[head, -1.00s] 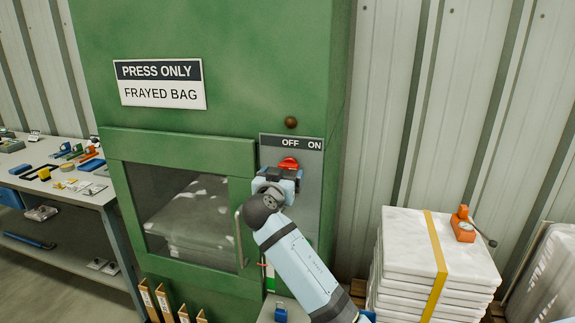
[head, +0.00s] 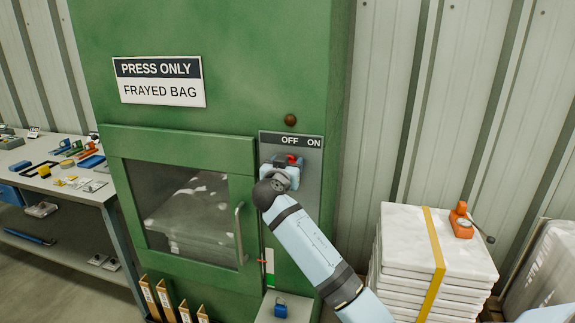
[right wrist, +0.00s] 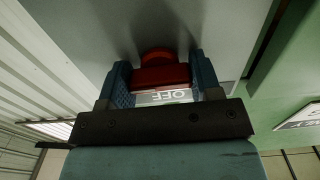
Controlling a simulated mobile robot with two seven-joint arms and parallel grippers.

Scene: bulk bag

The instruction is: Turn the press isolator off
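The press isolator is a grey panel (head: 308,190) on the green press, with OFF and ON on a dark strip at its top. Its red handle (head: 292,159) is mostly covered by my right gripper (head: 284,166). In the right wrist view the red handle (right wrist: 160,76) lies between the two blue fingers of my right gripper (right wrist: 162,80). It fills the gap, with a finger against each side. The OFF lettering (right wrist: 167,96) shows upside down below it. Which mark the handle points to is unclear. My left gripper is not in view.
The press door (head: 180,140) with its upright handle (head: 240,233) is left of the panel. Stacked white bags (head: 400,285) stand at right, an orange tool (head: 461,221) on top. A workbench (head: 95,198) is at left.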

